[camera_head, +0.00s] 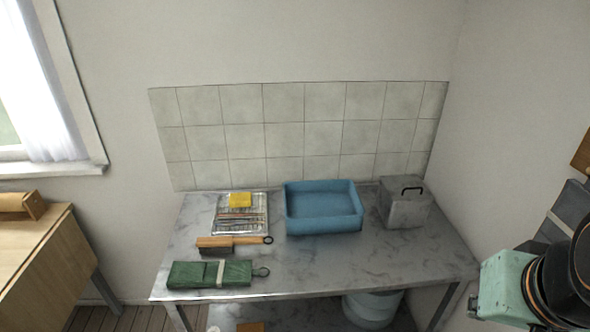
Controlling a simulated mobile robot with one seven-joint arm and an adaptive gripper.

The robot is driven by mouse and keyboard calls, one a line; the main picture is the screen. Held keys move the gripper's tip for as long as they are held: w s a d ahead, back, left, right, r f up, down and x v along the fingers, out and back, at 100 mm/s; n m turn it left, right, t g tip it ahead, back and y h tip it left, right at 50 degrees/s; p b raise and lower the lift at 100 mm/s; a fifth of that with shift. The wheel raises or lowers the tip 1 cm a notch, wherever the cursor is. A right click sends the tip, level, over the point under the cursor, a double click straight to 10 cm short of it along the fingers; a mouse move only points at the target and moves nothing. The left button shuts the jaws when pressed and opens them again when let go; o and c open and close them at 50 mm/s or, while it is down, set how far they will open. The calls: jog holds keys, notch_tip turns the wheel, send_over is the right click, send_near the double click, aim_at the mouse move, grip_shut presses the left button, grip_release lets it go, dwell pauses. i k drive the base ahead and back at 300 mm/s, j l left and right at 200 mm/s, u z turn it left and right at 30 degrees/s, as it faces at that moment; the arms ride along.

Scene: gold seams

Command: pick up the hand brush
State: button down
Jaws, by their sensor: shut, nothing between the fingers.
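The hand brush (229,243) lies on the grey marble-patterned table, left of the middle. It has an orange-brown wooden back and handle, dark bristles at its left end and a dark ring at its right end. It lies lengthwise from left to right, with nothing on top of it. My gripper is not in view.
A green bundle with a pale band (210,274) lies in front of the brush. Behind it is a tray (221,229) with thin tools and a yellow block (240,199). A blue basin (322,226) and grey lidded box (404,212) stand right. The table's (350,262) front right is clear.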

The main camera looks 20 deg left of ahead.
aim_at(215, 245)
jog(key=u, duration=1.6)
jog(key=i+l+u, duration=0.15)
jog(key=i+u, duration=0.2)
jog(key=i+l+u, duration=0.35)
jog(key=i, duration=0.2)
jog(key=i+j+u, duration=0.15)
